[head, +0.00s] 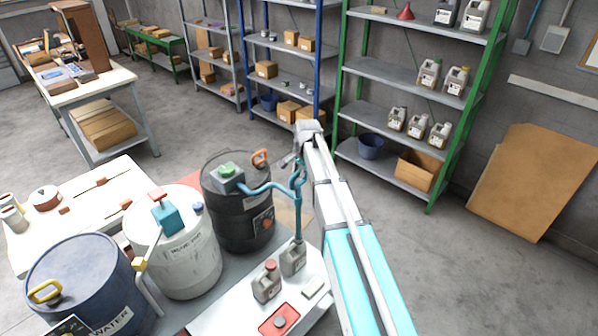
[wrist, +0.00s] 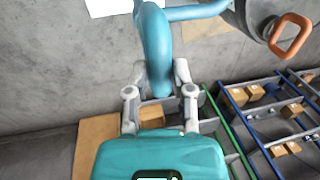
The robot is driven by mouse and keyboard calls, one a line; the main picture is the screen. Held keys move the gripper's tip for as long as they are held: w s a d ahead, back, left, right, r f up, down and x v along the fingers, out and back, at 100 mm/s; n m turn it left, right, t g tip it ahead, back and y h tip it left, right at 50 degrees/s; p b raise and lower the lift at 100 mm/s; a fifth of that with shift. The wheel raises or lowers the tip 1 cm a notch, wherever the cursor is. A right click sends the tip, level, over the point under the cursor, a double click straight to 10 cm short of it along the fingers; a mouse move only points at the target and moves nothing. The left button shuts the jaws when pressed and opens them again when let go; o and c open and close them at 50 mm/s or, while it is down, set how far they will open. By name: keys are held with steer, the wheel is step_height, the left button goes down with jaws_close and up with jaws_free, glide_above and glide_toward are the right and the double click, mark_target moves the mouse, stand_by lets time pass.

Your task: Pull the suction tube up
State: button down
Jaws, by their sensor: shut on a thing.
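The suction tube is a teal hose (head: 262,188) in the head view. It runs right from the green-topped pump (head: 228,175) on the black drum (head: 238,212), rises in a hooked bend, then drops to a small grey jerrycan (head: 293,259). Its lower end is at the can's mouth; I cannot tell how deep it sits. My gripper (head: 291,161) is at the hooked bend, above the jerrycan. In the wrist view, the fingers of my gripper (wrist: 157,82) are shut on the thick bend of the tube (wrist: 156,45).
A white drum (head: 178,255) and a blue water drum (head: 82,280) stand left of the black drum. A second jerrycan (head: 267,283) and a red tray (head: 279,319) are on the white tabletop. Shelving (head: 405,93) stands behind; open floor lies to the right.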

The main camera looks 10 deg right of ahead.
steer(key=shift+r, duration=0.15)
step_height(320, 180, up, 19)
steer(key=p, duration=1.9)
steer(key=shift+w, duration=0.2)
steer(key=shift+c, duration=2.4)
jaws_free()
steer(key=shift+s+a, duration=0.1)
steer(key=shift+f, duration=0.25)
